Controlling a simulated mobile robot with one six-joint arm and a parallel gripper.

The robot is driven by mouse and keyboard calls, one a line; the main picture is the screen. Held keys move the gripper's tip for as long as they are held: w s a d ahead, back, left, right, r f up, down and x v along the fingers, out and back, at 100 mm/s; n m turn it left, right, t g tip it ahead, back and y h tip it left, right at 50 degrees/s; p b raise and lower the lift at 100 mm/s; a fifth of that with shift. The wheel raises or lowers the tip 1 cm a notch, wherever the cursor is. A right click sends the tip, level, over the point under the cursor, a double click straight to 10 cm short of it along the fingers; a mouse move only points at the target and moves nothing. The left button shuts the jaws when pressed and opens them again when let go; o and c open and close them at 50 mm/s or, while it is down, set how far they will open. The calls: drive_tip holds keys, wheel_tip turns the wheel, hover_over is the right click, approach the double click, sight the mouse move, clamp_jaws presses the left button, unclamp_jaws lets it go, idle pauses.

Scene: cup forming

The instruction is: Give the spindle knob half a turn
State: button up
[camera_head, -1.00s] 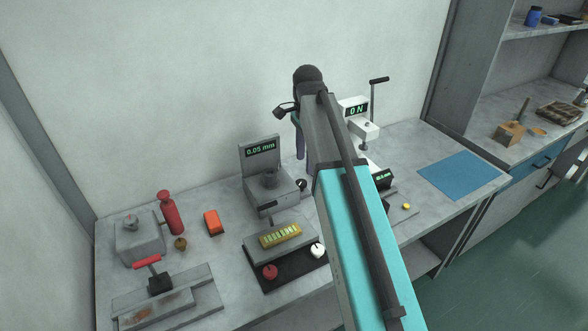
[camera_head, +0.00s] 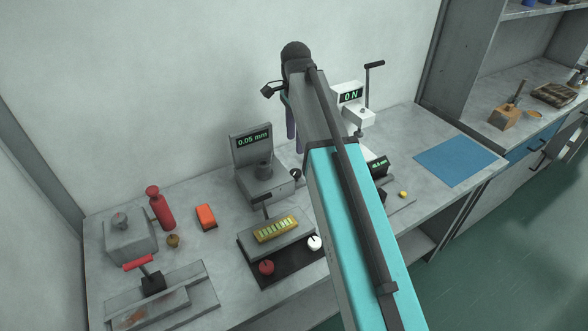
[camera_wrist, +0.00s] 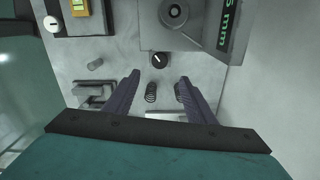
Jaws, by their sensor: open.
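The spindle knob (camera_wrist: 160,60) is a small black dial with a white pointer line, at the side of the grey gauge (camera_wrist: 178,14). In the head view the knob (camera_head: 296,174) shows at the right side of the gauge (camera_head: 262,186), whose display reads 0.05 mm. My gripper (camera_wrist: 159,80) is open and empty. In the wrist view its two dark fingers point toward the knob, which appears centred just past the fingertips; they look apart from it. In the head view my arm hides part of the bench beside the gauge, and one finger (camera_head: 291,124) shows above the knob.
Coil springs (camera_wrist: 151,91) appear between and beside the fingers. A white device (camera_head: 351,112) reading 0 N stands behind my arm. A black tray (camera_head: 285,267) with red and white knobs lies in front of the gauge. The blue mat (camera_head: 455,160) is clear.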

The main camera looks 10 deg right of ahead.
sight(296, 172)
drive_tip(key=shift+s+f+p, duration=0.1)
drive_tip(key=shift+f+p, duration=0.9)
drive_tip(key=shift+f, duration=5.55)
drive_tip(key=c, duration=0.9)
drive_tip(key=shift+a, duration=0.25)
drive_tip(key=shift+c, duration=0.7)
drive_tip(key=shift+d, duration=0.15)
drive_tip(key=shift+d+n, duration=0.1)
drive_tip(key=shift+n, duration=0.2)
drive_tip(key=shift+d+n+p, duration=0.1)
drive_tip(key=shift+n+p, duration=0.45)
drive_tip(key=shift+n, duration=2.25)
